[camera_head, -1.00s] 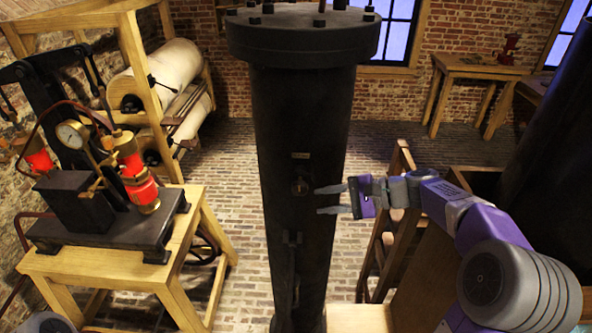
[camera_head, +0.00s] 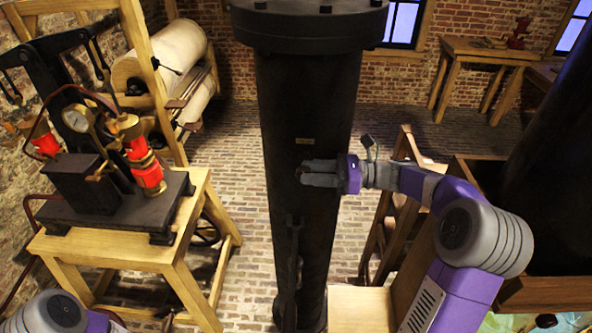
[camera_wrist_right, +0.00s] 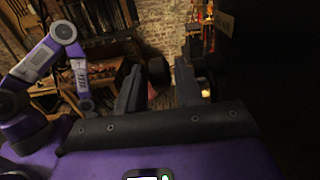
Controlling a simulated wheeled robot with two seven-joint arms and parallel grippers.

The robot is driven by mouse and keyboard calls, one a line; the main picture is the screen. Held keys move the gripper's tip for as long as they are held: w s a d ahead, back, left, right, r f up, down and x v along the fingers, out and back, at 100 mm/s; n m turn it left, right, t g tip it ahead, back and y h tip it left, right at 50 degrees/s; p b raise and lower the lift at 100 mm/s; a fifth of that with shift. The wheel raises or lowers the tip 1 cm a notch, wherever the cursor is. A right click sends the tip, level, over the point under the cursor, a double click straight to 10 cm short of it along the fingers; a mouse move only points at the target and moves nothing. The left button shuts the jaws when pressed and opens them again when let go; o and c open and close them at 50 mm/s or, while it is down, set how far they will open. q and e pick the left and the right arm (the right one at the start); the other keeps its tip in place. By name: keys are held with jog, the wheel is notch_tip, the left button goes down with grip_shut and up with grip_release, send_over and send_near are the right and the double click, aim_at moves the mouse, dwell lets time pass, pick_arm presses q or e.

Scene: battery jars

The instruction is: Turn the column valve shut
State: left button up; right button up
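A wooden table (camera_head: 140,245) with a pump and gauge (camera_head: 78,118) stands at left. A wooden frame with pale rolls (camera_head: 165,55) is behind it. A wooden stair-like frame (camera_head: 385,215) and another dark cylinder (camera_head: 550,170) stand at right. Brick floor lies open behind the column.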

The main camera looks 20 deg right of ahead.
aim_at(297, 171)
jog(key=shift+x, duration=2.15)
jog(key=shift+s, duration=0.1)
grip_shut()
jog(key=shift+t+y, duration=0.3)
jog(key=shift+y, duration=0.1)
grip_release()
jog(key=shift+d, duration=0.1)
